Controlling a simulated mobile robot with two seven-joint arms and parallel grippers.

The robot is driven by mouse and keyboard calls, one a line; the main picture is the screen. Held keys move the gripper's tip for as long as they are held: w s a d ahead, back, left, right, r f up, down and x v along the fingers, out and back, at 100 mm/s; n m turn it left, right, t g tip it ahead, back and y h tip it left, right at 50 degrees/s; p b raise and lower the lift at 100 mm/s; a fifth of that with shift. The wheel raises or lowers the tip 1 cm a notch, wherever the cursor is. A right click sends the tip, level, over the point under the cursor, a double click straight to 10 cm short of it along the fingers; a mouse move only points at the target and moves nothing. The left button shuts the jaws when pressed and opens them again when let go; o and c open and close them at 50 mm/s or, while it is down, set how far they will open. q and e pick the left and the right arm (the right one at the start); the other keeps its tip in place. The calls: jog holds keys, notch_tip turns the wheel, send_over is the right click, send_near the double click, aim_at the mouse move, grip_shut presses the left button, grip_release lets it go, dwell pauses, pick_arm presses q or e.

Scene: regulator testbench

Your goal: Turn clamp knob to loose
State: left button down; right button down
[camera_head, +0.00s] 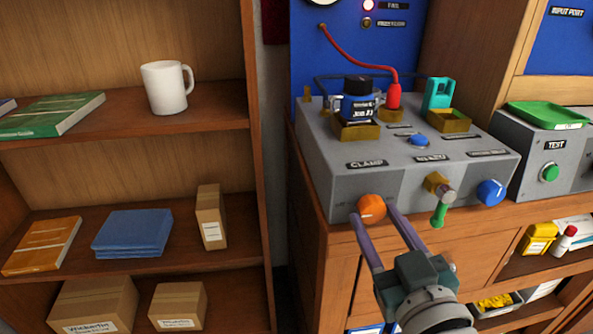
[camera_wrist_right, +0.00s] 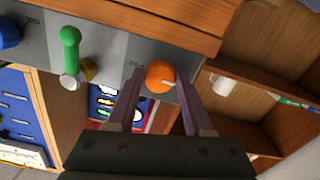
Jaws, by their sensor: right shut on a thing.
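The orange clamp knob (camera_head: 371,208) sits on the front face of the grey testbench (camera_head: 330,172), below the "CLAMP" label. My right gripper (camera_head: 383,213) reaches up to it from below, with its two long purple fingers at the knob. The gripper is shut on the knob. My left gripper is not in view.
Beside the knob are a lever with a green handle (camera_head: 439,213) and a blue knob (camera_head: 491,192). A blue regulator (camera_head: 357,105) and red hose fitting (camera_head: 393,96) stand on top. A shelf with a white mug (camera_head: 165,88) is at left.

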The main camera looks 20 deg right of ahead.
jog(key=shift+c, duration=1.5)
grip_release()
jog(key=v, duration=1)
jog(key=shift+p, duration=0.35)
jog(key=shift+d+r, duration=0.1)
